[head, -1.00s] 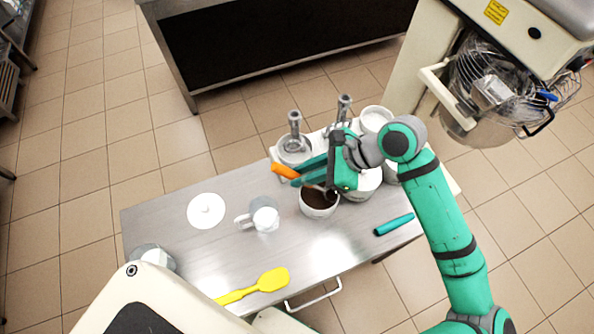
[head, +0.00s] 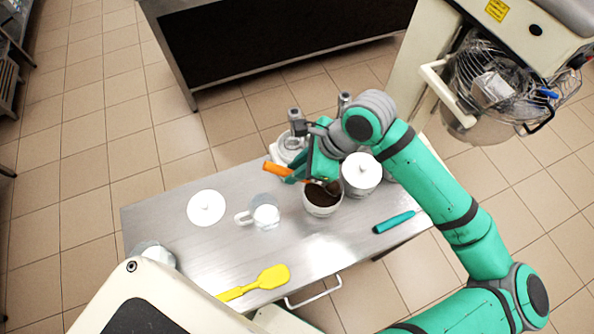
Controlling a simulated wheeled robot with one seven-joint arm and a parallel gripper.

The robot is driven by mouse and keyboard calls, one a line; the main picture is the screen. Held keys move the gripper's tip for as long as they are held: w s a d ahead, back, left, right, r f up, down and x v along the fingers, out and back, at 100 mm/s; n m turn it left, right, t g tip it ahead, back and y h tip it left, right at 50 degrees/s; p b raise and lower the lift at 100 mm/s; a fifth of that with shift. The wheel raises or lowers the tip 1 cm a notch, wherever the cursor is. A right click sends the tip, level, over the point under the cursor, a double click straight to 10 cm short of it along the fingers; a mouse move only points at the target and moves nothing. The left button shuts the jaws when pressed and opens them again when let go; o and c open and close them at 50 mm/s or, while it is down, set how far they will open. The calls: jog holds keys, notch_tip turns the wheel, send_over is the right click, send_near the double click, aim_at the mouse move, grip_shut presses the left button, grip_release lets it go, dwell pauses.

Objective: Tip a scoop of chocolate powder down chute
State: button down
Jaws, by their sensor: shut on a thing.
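A white bowl (head: 323,208) of dark brown chocolate powder (head: 318,196) stands on the steel table. My gripper (head: 290,174) is shut on an orange-handled scoop (head: 275,169). The gripper is above and behind the bowl. The scoop's head shows as a small dark shape at the bowl's right rim, in or just over the powder; I cannot tell which, nor how full it is. No chute can be made out clearly.
A lidded white pot (head: 361,174) stands right of the bowl. A clear measuring jug (head: 264,213), a white lid (head: 206,207), a yellow spatula (head: 262,281) and a teal-handled tool (head: 394,222) lie around on the table (head: 165,228). A mixer (head: 490,80) with a wire guard stands at right.

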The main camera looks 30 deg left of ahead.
aim_at(280, 168)
jog(key=shift+a+r, duration=0.15)
jog(key=shift+r, duration=0.9)
jog(key=shift+s+a+r, duration=0.15)
jog(key=shift+s+a+r+t+h, duration=0.1)
jog(key=shift+s+a+t+h, duration=0.15)
jog(key=shift+a+t+h, duration=0.45)
jog(key=shift+s+a+r+t+h, duration=0.15)
jog(key=shift+a+h, duration=0.3)
jog(key=shift+h, duration=0.65)
jog(key=shift+f, duration=0.1)
